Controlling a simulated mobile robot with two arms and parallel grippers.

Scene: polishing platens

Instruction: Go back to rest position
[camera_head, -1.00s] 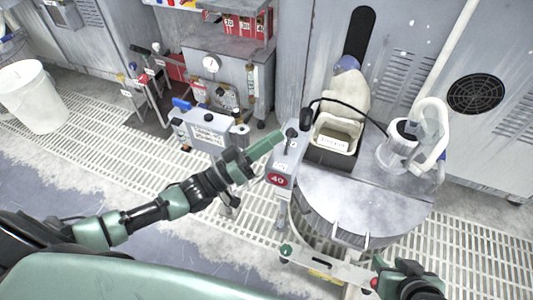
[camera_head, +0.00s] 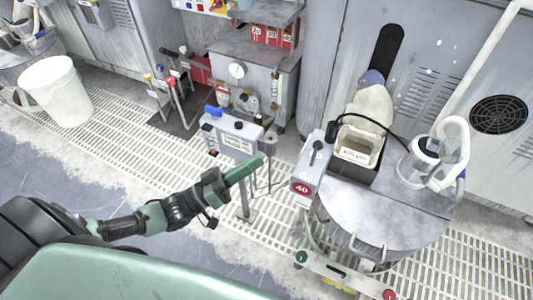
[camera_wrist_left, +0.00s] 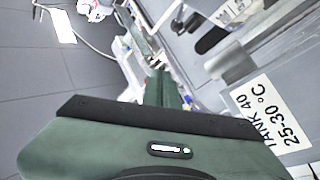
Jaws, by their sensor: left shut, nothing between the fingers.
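My left gripper (camera_head: 247,170) reaches in from the left in the head view. Its green fingers are together and empty, in the air left of the round polishing station (camera_head: 385,212) marked with a red 40 sign. It points toward the grey control box (camera_head: 231,134) on its post, and appears apart from the station. In the left wrist view my left gripper's closed green fingers (camera_wrist_left: 160,88) show above its housing, with a label reading "TANK 40 25-30 °C" (camera_wrist_left: 262,112) at the right. My right gripper is out of view.
A white bucket (camera_head: 57,91) stands on the grating at the left. A white tub (camera_head: 358,148) and a clear jug (camera_head: 424,160) sit on the station. Grey cabinets (camera_head: 440,70) line the back. The concrete floor (camera_head: 85,190) at the front left is clear.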

